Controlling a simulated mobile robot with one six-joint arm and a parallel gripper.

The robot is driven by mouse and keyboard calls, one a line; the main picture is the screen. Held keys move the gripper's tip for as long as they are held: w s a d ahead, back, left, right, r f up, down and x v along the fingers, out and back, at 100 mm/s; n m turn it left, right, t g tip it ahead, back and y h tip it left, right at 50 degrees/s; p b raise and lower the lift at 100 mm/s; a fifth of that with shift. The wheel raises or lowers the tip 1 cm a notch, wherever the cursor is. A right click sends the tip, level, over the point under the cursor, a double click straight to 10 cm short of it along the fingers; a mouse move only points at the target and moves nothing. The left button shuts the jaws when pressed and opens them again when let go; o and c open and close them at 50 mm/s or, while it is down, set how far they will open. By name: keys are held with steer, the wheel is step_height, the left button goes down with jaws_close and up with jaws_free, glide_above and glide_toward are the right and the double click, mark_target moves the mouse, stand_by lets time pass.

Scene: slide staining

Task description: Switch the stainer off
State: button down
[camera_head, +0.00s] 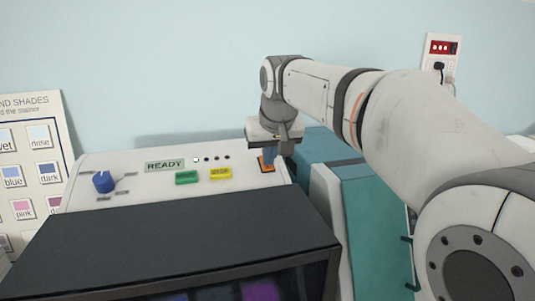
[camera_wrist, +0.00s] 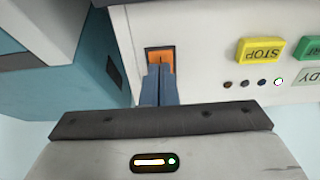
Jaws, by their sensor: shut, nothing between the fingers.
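The stainer (camera_head: 130,167) is a white machine with a dark front cover and a sloped control panel. Its orange rocker switch (camera_head: 266,168) sits at the panel's right end; it also shows in the wrist view (camera_wrist: 160,57). My gripper (camera_head: 268,158) points down at the switch with its fingers shut and empty. In the wrist view the blue fingertips (camera_wrist: 160,70) overlap the lower part of the switch; I cannot tell if they touch it. The display (camera_head: 164,166) reads READY, and one of the small lamps (camera_head: 196,160) is lit white.
A green button (camera_head: 187,178) and a yellow STOP button (camera_head: 221,174) lie left of the switch. A blue knob (camera_head: 103,182) is at the panel's left. A teal cabinet (camera_head: 372,220) stands at right. A shade chart (camera_head: 32,160) and wall socket (camera_head: 440,55) are behind.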

steer(key=shift+s, duration=0.1)
steer(key=shift+r, duration=0.3)
steer(key=p+v, duration=0.1)
steer(key=v, duration=1.2)
steer(key=shift+s, duration=0.25)
steer(key=shift+d+r, duration=0.1)
